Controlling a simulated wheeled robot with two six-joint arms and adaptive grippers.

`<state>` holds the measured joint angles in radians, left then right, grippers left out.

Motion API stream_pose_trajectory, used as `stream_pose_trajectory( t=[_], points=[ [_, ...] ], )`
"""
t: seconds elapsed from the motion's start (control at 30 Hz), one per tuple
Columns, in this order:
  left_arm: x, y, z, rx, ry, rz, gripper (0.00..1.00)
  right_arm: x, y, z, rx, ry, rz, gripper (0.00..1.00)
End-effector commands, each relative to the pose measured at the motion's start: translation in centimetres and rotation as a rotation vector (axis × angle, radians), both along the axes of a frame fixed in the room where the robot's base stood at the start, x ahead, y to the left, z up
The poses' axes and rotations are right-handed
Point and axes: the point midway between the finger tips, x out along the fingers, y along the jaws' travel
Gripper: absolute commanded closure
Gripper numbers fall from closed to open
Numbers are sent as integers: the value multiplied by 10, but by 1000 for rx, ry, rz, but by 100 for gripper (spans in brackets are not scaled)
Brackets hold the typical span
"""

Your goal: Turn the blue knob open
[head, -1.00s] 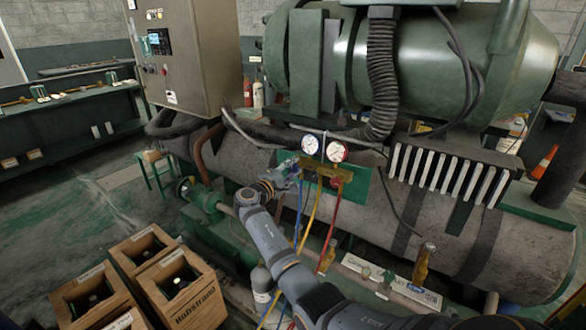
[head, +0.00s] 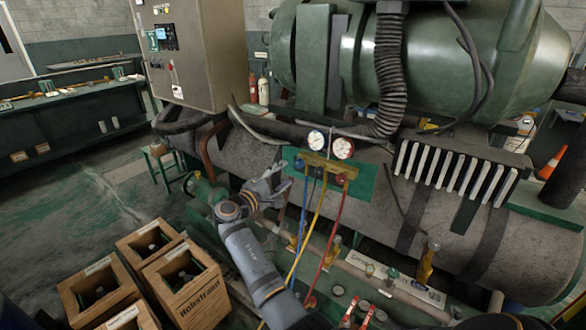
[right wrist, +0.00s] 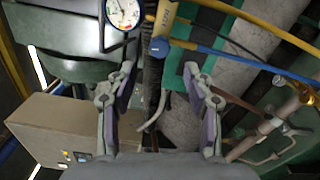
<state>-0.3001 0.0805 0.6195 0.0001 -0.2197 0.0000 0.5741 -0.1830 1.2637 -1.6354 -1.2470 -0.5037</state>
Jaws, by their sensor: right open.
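The blue knob (head: 299,163) is at the left end of the brass manifold (head: 326,168), below the blue-rimmed gauge (head: 316,140). In the right wrist view the blue knob (right wrist: 160,47) shows end-on, just beyond the gap between the fingers. My right gripper (head: 270,183) is open and empty, left of and below the knob and apart from it. Its spread fingers (right wrist: 160,78) frame a dark pipe behind. A red-rimmed gauge (head: 342,148) and red knob (head: 341,178) are on the manifold's right. My left gripper is out of view.
Blue, yellow (head: 312,225) and red (head: 335,235) hoses hang below the manifold. A large grey tank (head: 360,215) lies behind it. Wooden crates (head: 188,285) stand at lower left. A corrugated black hose (head: 390,75) rises above the gauges.

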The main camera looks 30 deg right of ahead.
Motion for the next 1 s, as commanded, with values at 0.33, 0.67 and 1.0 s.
stream_pose_trajectory(
  t=[0.33,0.67,1.0],
  points=[
    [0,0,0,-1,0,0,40,-13,31,0,0,0,-1,48],
    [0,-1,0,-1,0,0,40,-13,31,0,0,0,-1,48],
    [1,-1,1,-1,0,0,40,-7,37,-136,174,140,160,48]
  ],
)
